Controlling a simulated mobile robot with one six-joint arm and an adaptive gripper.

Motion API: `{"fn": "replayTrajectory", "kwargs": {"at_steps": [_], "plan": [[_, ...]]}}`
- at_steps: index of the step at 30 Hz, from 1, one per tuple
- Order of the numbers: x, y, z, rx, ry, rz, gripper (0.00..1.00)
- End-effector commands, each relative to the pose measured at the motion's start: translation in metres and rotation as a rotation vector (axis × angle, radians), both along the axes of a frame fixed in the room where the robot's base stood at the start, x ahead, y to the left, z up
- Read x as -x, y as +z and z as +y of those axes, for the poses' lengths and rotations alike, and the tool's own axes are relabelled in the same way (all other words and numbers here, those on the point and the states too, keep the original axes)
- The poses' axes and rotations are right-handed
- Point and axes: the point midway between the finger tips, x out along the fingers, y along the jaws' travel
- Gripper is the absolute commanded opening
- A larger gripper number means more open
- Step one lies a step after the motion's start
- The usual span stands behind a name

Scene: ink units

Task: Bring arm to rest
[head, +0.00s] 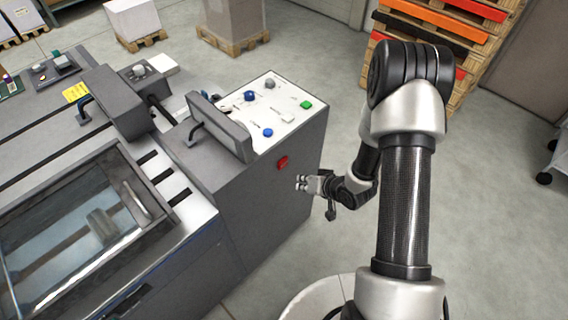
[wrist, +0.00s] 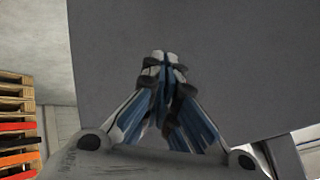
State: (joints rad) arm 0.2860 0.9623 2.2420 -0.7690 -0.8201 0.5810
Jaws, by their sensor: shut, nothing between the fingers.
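My arm rises at the right of the head view and bends over, with my gripper (head: 301,183) pointing left toward the grey side of the machine (head: 262,222). The gripper is beside the machine's right side, below the level of its control panel. In the wrist view my gripper (wrist: 162,58) is shut, its fingertips together with nothing between them. The grey machine side (wrist: 230,60) fills most of the view ahead of the fingers. I cannot tell how wide the gap to it is.
The white panel (head: 285,118) carries blue, grey and green buttons, and a red switch (head: 282,162) sits on the machine's side. Orange and black pallets (head: 432,40) stand behind my arm. A cart (head: 556,150) is at the right edge. Floor (head: 490,220) right of my arm is clear.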

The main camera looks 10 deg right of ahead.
Motion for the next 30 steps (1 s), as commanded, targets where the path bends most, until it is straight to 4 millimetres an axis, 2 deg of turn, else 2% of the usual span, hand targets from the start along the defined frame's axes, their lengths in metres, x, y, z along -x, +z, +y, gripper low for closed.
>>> {"fn": "replayTrajectory", "kwargs": {"at_steps": [9,13,17,18,22,26,30], "plan": [[-0.001,0.002,-0.001,0.004,0.0,-0.001,0.0],[-0.009,0.02,-0.009,0.063,0.001,-0.006,0.0],[-0.02,0.066,-0.028,0.193,-0.01,-0.008,0.0],[-0.021,0.083,-0.034,0.237,-0.015,-0.004,0.0],[-0.015,0.141,-0.051,0.362,-0.042,0.015,0.0],[0.004,0.196,-0.06,0.452,-0.073,0.044,0.0],[0.039,0.25,-0.061,0.509,-0.101,0.083,0.0]]}}
